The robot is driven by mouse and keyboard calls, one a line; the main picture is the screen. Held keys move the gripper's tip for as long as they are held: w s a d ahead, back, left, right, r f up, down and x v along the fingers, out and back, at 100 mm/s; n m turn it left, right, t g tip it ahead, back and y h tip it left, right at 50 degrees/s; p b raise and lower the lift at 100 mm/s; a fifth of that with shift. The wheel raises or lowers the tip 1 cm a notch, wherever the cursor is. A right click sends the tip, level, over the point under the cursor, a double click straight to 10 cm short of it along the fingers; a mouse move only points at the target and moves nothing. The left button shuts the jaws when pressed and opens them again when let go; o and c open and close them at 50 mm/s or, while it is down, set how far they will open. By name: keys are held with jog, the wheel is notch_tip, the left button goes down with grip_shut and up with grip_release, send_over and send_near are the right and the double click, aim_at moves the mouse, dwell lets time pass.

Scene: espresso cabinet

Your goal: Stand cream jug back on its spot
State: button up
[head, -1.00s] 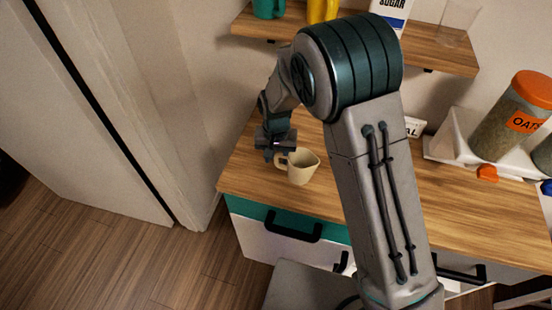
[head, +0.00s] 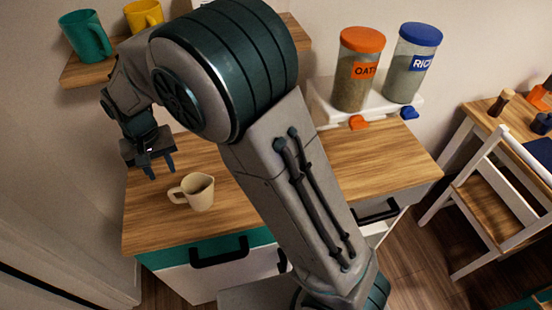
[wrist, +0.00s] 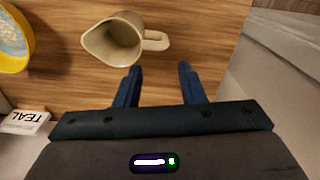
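The cream jug (head: 198,192) stands upright on the wooden cabinet top, near its front edge, with its handle pointing left in the head view. In the wrist view the jug (wrist: 114,40) shows from above, empty inside, its handle at the right. My gripper (head: 160,172) is above and behind the jug, to its left in the head view, apart from it. In the wrist view my gripper (wrist: 160,82) has its two fingers spread with nothing between them. A label reading TEAL (wrist: 24,117) lies on the left in the wrist view.
A teal mug (head: 85,35) and a yellow mug (head: 143,15) stand on the wall shelf behind my arm. An oats jar (head: 358,75) and a rice jar (head: 412,65) stand in a white dispenser at the back. A chair (head: 500,205) stands right. The counter around the jug is clear.

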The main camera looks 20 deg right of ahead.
jog(key=d+r, duration=0.6)
jog(key=d, duration=0.4)
jog(key=s+d+r+m+t, duration=0.1)
jog(key=s+d+r, duration=0.1)
jog(key=s+d, duration=0.6)
jog(key=s+d+r+m+t, duration=0.1)
jog(key=s+d+r+t, duration=0.1)
jog(key=s+d, duration=0.5)
jog(key=d, duration=0.4)
jog(key=shift+s+d+r+t, duration=0.3)
jog(key=shift+s+d+r, duration=0.05)
jog(key=shift+s+d, duration=0.05)
